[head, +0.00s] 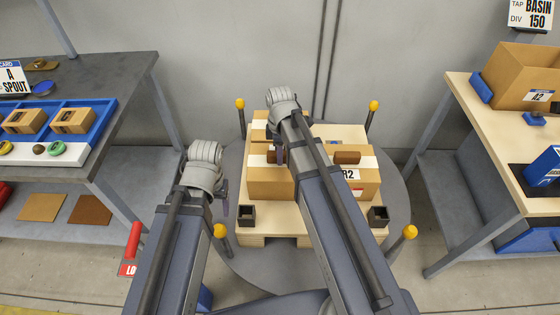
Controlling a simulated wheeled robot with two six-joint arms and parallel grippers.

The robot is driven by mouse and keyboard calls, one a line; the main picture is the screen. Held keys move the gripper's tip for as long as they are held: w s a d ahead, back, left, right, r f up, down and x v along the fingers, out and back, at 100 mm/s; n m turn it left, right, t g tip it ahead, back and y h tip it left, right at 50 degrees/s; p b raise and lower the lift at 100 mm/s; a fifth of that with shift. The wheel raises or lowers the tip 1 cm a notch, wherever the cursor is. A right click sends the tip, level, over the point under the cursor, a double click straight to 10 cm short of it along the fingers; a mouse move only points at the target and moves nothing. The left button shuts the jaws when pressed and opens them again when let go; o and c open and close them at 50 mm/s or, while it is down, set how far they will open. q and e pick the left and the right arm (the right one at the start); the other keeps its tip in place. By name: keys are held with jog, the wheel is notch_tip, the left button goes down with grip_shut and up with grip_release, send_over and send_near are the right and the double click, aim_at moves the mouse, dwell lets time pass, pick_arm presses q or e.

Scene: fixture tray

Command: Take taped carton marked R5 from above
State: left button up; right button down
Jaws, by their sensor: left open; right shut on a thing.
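Taped cartons stand on a pallet in the middle of the head view. The front-left carton (265,188) has a pale tape band and a brown block on top; no mark on it is readable. The front-right carton (369,191) shows a label ending in R2, partly behind my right arm. More cartons (259,131) stand behind, largely hidden. I cannot read R5 anywhere. My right gripper (278,156) is above the front-left carton, shut on its brown block. My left gripper (225,205) is open and empty, left of the pallet, its fingers partly hidden.
The pallet (290,240) has yellow-topped posts (240,104) around it and dark corner blocks (246,216). A grey bench (110,72) with a blue tray stands left. A wooden table (462,92) with an open carton (520,75) stands right.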

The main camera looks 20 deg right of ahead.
jog(key=shift+r, duration=0.1)
notch_tip(320, 180, up, 18)
jog(key=p, duration=1.8)
notch_tip(320, 180, up, 16)
jog(key=p, duration=1.6)
